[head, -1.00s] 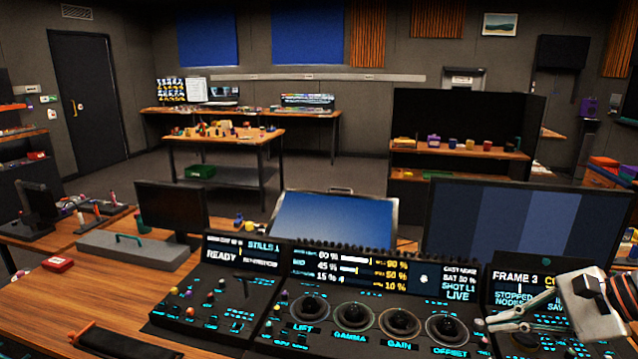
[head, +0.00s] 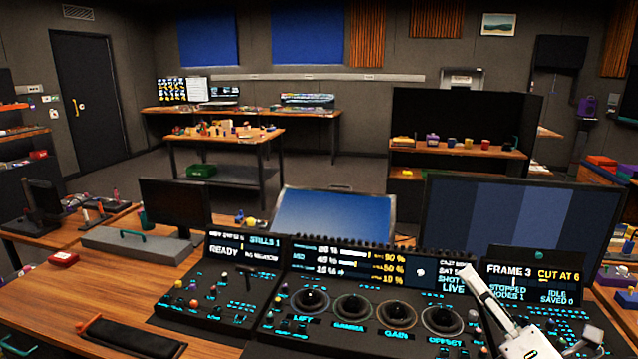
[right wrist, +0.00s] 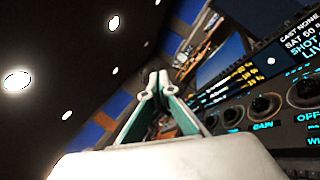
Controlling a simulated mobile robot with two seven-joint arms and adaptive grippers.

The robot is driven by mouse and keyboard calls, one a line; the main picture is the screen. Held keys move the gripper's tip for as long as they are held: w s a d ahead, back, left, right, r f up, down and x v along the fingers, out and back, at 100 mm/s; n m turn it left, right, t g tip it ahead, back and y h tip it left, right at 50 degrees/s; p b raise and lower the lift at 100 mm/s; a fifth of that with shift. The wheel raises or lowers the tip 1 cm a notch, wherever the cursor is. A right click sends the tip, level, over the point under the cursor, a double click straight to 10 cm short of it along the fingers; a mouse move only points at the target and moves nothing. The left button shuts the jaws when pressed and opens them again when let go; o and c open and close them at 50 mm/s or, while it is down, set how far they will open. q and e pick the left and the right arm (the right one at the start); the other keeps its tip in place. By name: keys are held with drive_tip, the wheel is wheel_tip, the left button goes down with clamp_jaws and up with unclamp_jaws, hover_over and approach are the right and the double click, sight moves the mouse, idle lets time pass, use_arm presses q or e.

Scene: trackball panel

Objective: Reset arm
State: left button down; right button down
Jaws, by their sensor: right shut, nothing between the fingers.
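The trackball control panel (head: 385,340) spans the bottom of the head view, with black trackballs labelled LIFT, GAMMA, GAIN and OFFSET. Its right screen (head: 531,284) reads FRAME 3, CUT AT 6, STOPPED and IDLE. My right gripper (head: 468,270) is raised above the panel's right part, its fingers pointing up and left. It hides part of the panel behind it. In the right wrist view its fingertips (right wrist: 157,80) are together and empty, apart from the trackballs. My left gripper is not in view.
A large monitor (head: 525,225) stands behind the panel at right, and a tilted blue screen (head: 333,226) behind its middle. Open floor lies beyond.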

drive_tip(key=s+d+f+m+g+h, duration=0.3)
drive_tip(key=d+f+m+h, duration=0.25)
drive_tip(key=f+m, duration=0.25)
drive_tip(key=s+d+f+m+g+h, duration=0.2)
drive_tip(key=s+d+f+m+h, duration=0.15)
drive_tip(key=f+m+h, duration=0.4)
drive_tip(key=s+f+m+g+y, duration=0.1)
drive_tip(key=s+f+m+g, duration=0.7)
drive_tip(key=s+f, duration=0.65)
drive_tip(key=w+a+f+m+t+y+b, duration=0.1)
drive_tip(key=a+f+y, duration=0.6)
drive_tip(key=a+f, duration=0.8)
wheel_tip(320, 180, down, 4)
drive_tip(key=m+t+b, duration=0.1)
drive_tip(key=t+b, duration=0.1)
drive_tip(key=b, duration=0.1)
drive_tip(key=shift+w+a+f+y, duration=0.15)
drive_tip(key=shift+w+a+y, duration=0.15)
drive_tip(key=shift+w, duration=0.1)
drive_tip(key=shift+m, duration=0.25)
